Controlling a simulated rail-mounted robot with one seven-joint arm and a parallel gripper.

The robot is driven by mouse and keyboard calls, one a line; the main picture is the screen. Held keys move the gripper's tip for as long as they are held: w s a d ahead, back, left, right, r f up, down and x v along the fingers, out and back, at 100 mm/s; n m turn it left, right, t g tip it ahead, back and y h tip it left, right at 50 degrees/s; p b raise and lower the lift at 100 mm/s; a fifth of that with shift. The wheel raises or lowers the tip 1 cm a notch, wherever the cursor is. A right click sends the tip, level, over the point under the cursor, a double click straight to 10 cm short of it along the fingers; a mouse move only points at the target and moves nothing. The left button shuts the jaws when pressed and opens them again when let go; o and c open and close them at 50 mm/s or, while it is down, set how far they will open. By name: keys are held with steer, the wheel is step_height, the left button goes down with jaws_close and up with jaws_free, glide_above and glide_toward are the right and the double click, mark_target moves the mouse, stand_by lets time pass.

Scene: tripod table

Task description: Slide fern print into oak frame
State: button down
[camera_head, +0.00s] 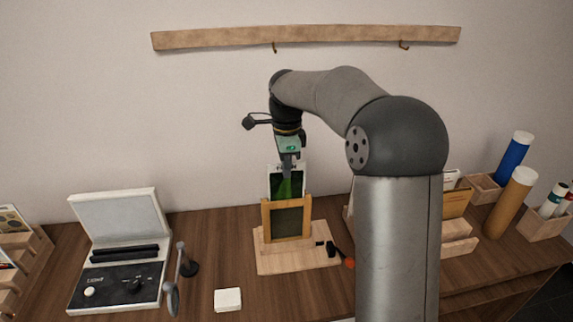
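The oak frame (266,220) stands upright on a light wooden base (272,262) near the middle of the table. The fern print (275,185), a green picture with a white top edge, is upright at the frame's open top. Its lower part is hidden by or inside the frame; I cannot tell how deep it sits. My gripper (287,172) points down at the print's top edge. The fingers overlap the print in this view, and their gap is too small to make out.
An open light box (120,250) stands at left, with a magnifier on a stand (173,290) beside it. A white block (228,299) lies in front. A small dark tool with an orange tip (350,262) lies by the base. Tubes (513,158) and wooden holders stand at right.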

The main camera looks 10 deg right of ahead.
mark_target(287, 183)
steer(key=shift+f+b, duration=1.6)
steer(key=shift+f, duration=1.05)
steer(key=shift+s+f+b, duration=0.3)
steer(key=shift+f+b, duration=0.25)
steer(key=shift+f, duration=0.35)
steer(key=c, duration=1.6)
jaws_free()
steer(key=shift+f, duration=0.1)
steer(key=shift+o, duration=0.2)
steer(key=shift+w+r+p, duration=0.15)
steer(key=shift+r+p, duration=1.8)
steer(key=shift+r, duration=0.45)
steer(key=shift+w+r+p, duration=0.1)
steer(key=shift+r+p, duration=1.8)
steer(key=shift+r, duration=0.5)
